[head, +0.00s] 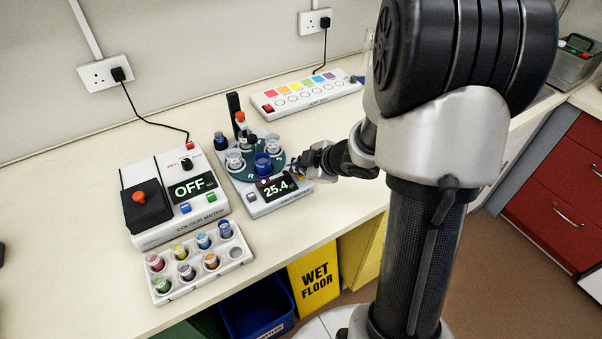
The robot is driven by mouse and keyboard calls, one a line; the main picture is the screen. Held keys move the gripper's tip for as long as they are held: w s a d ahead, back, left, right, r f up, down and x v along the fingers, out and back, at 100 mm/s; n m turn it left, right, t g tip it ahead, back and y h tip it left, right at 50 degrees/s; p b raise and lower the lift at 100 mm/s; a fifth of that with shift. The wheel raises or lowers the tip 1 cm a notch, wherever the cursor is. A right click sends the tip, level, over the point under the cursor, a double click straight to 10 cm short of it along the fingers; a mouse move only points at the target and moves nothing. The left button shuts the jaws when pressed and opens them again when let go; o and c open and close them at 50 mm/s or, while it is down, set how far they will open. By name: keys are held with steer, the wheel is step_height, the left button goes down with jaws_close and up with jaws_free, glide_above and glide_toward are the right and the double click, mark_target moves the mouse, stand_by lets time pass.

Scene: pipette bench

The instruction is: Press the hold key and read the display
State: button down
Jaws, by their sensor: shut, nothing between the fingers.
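A white bench unit with a dark green round platform (243,168) has a lit display (277,188) at its front that reads 25.4, with a small unit mark too small to read. A small key (252,197) sits left of this display; I cannot read its label, so I cannot tell whether it is the hold key. My gripper (300,172) is shut and empty, just above and beside the display's right end. I cannot tell whether its tips touch the unit. The gripper may hide part of the unit's right side.
Several vials stand on the round platform. A coloured-key light box (343,86) lies behind. A yellow wet floor sign (313,280) stands below the bench edge.

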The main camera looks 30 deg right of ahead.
mark_target(299, 176)
steer(key=shift+r+p, duration=0.95)
steer(key=shift+p, duration=0.1)
step_height(299, 176, up, 6)
steer(key=p, duration=0.6)
stand_by(0.5)
